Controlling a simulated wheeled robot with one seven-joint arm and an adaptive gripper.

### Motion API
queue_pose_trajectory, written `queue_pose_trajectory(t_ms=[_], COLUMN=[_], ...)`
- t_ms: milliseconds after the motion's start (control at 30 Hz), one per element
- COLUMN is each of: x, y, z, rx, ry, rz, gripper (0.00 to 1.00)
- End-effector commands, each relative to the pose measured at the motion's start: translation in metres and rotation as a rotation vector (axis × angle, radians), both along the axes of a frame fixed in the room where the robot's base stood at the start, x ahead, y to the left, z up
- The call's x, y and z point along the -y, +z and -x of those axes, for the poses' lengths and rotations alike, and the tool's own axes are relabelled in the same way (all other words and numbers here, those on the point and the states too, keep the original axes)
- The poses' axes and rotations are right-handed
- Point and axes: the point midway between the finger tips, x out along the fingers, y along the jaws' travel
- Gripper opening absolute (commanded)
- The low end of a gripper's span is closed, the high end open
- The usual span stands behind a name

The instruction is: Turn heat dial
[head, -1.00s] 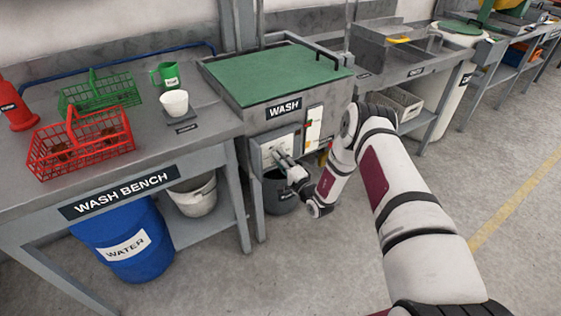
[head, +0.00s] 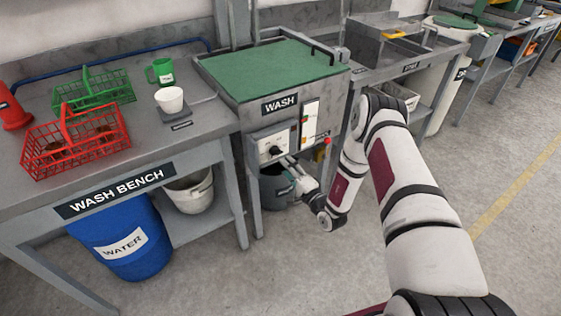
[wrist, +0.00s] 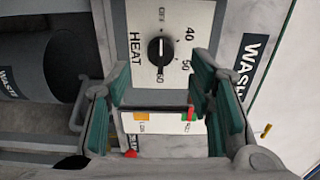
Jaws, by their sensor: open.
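The heat dial (wrist: 160,51) is a round black knob on a pale plate marked HEAT, with OFF and number marks around it. A white line on the knob lies lengthwise in the wrist view; I cannot tell which end points. In the head view the dial (head: 275,150) is on the front of the wash tank (head: 250,110). My gripper (wrist: 160,84) is open and empty, its green-padded fingers spread wide, with the dial ahead of the gap. In the head view my gripper (head: 287,163) is just below and right of the dial, apart from it.
A panel of coloured lights (head: 309,125) and a red button (head: 327,141) sit right of the dial. A dark bucket (head: 272,184) stands under the tank. The wash bench (head: 120,192) with baskets is at left. Open floor lies in front.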

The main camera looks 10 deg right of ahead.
Motion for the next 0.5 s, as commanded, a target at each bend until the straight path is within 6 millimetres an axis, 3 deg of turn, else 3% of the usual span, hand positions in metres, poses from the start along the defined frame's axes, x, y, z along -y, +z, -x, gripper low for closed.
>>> queue_pose_trajectory(t_ms=[200, 500], x=[0.011, 0.014], y=[-0.001, 0.000], z=[0.032, 0.043], rx=[-0.002, 0.000], ry=[-0.001, 0.001], rz=[0.001, 0.001], gripper=[0.48, 0.48])
